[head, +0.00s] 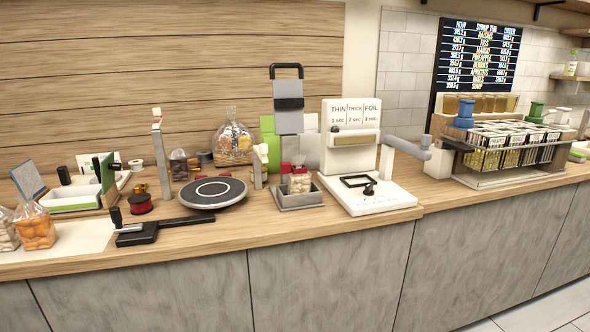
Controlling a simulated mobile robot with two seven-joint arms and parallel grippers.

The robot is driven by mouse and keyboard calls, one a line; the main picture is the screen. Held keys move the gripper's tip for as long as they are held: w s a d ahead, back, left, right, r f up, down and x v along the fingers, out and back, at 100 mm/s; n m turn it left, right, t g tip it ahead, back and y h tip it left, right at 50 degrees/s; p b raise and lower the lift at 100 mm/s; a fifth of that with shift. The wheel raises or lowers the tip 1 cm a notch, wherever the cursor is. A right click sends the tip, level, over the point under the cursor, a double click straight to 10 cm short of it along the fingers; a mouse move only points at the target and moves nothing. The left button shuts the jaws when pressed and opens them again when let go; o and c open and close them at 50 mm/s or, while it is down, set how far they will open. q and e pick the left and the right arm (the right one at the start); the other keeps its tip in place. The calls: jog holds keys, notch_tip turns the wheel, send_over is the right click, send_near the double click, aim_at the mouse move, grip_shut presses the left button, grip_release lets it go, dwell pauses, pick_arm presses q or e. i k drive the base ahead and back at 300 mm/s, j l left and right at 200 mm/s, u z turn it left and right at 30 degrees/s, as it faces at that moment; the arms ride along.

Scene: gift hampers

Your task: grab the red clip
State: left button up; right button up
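A small red piece (285,168), which looks like the red clip, shows at the top left of a small clear bag of pale pieces (299,182). I cannot tell whether it is fastened to the bag or stands behind it. The bag stands in a shallow grey tray (300,202) near the middle of the wooden counter. Neither of my grippers can be made out in the head view.
A white sealing machine (352,118) stands right of the tray. A round dark turntable (212,191) and a red spool (140,202) are to its left. A black tool (150,231) lies at the front edge. Wire racks (510,150) fill the right counter.

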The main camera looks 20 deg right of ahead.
aim_at(286, 167)
jog(key=i+j+z, duration=0.1)
jog(key=i, duration=0.95)
